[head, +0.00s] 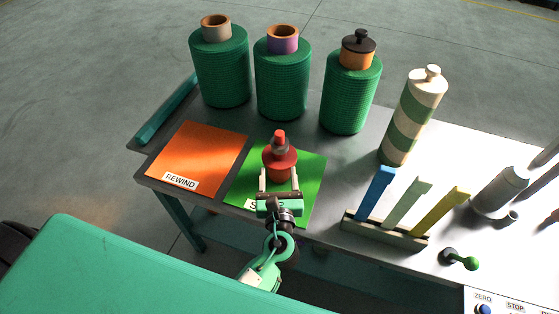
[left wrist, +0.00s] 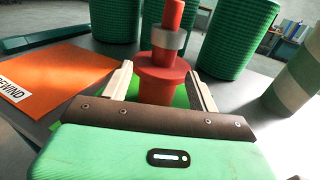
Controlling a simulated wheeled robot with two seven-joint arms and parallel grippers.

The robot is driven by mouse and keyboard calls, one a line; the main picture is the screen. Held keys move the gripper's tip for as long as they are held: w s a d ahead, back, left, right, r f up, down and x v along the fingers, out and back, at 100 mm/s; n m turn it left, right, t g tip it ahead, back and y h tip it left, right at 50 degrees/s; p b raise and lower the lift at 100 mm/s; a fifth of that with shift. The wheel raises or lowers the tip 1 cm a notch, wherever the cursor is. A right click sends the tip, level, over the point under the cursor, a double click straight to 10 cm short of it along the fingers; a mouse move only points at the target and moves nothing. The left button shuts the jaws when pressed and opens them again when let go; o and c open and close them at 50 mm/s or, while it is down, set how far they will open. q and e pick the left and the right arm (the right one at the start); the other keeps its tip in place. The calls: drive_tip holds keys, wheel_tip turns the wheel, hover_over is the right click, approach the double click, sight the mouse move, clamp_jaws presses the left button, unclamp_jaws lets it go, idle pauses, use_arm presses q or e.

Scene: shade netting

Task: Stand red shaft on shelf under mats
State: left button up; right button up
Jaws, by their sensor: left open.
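The red shaft (head: 280,160) stands upright on the green mat (head: 311,188). It has a wide red flange and a grey collar below its red tip. It also shows in the left wrist view (left wrist: 164,65). My left gripper (head: 279,178) is open, with one pale finger on each side of the shaft's lower part; I cannot tell whether they touch it. The orange mat (head: 197,155), labelled REWIND, lies to the left. The green mat's label is mostly hidden by my gripper. A shelf (head: 325,256) shows dimly below the tabletop. My right gripper is not in view.
Several green net rolls stand behind the mats, one (head: 283,85) with a purple core. A white-and-green striped roll (head: 412,115) stands to the right. A rack (head: 385,228) with blue, pale green and yellow upright pieces sits near the front edge, beside a green-knobbed piece (head: 460,259).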

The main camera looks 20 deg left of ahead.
sight(280, 157)
use_arm(q)
drive_tip(key=x, duration=0.6)
drive_tip(key=p+x, duration=0.1)
drive_tip(key=shift+w+d, duration=0.2)
drive_tip(key=shift+w, duration=0.25)
drive_tip(key=shift+w+a, duration=0.15)
drive_tip(key=shift+w, duration=0.2)
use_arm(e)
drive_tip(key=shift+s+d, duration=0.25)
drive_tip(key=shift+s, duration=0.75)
use_arm(q)
drive_tip(key=shift+c, duration=0.2)
clamp_jaws()
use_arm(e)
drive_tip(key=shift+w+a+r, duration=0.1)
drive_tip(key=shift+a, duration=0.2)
